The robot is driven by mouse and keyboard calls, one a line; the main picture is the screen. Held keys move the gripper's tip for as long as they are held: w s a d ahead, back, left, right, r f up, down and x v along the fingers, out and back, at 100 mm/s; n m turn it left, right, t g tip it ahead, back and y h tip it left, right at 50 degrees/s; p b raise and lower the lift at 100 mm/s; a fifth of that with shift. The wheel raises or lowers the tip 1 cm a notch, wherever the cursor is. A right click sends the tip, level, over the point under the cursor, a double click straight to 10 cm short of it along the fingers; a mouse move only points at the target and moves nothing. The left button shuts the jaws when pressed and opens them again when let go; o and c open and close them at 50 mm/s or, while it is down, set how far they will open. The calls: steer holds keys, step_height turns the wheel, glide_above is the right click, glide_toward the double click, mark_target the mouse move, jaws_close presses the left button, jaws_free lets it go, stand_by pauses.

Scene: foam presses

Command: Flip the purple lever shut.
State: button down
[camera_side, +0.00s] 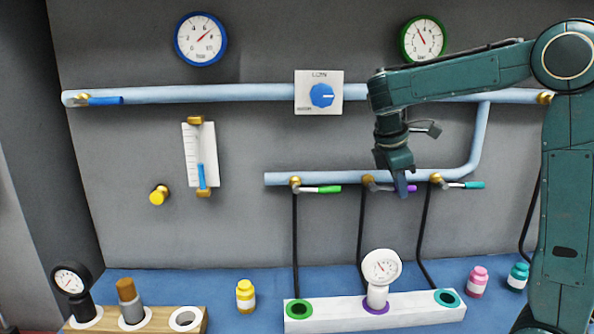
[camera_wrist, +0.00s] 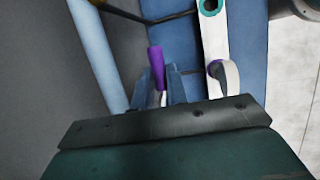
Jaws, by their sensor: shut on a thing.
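The purple lever (camera_side: 411,188) is on the middle valve (camera_side: 369,181) of the lower light-blue pipe. It points to the right, roughly level, across the line of the black hose that hangs below. My gripper (camera_side: 402,188) is at the lever, with its fingers pointing down and covering part of the handle in the side view. In the wrist view the purple handle (camera_wrist: 156,62) stands between the two fingers of my gripper (camera_wrist: 158,88), which are shut on it.
A green lever (camera_side: 329,189) lies to the left and a teal lever (camera_side: 474,185) to the right, both level. Below, a white rack (camera_side: 340,322) holds a white gauge (camera_side: 381,268). Several jars stand on the blue bench. The grey wall is close behind.

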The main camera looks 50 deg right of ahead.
steer(key=shift+r+h, duration=0.2)
steer(key=shift+h, duration=0.1)
steer(key=c, duration=1.4)
jaws_free()
steer(key=shift+w+a+r, duration=0.15)
steer(key=shift+a+r, duration=0.05)
steer(key=shift+r, duration=0.25)
steer(key=w+a, duration=0.1)
steer(key=a, duration=0.2)
steer(key=w+a, duration=0.1)
steer(key=a, duration=0.3)
steer(key=w+a, duration=0.2)
steer(key=a, duration=0.2)
steer(key=shift+a, duration=0.25)
steer(key=shift+s+d+r, duration=0.1)
steer(key=s+d+r+m+t+y, duration=0.15)
steer(key=s+m+t, duration=0.25)
steer(key=s, duration=0.5)
steer(key=s+a+f+m+t+y, duration=0.1)
steer(key=s+a, duration=0.1)
steer(key=s, duration=0.1)
steer(key=s+a+f+m+t+y, duration=0.1)
steer(key=s+a+m, duration=0.1)
steer(key=s, duration=0.1)
steer(key=s+a+f+m+y, duration=0.1)
steer(key=s+a+f, duration=0.1)
steer(key=s+a, duration=0.1)
steer(key=shift+t, duration=0.4)
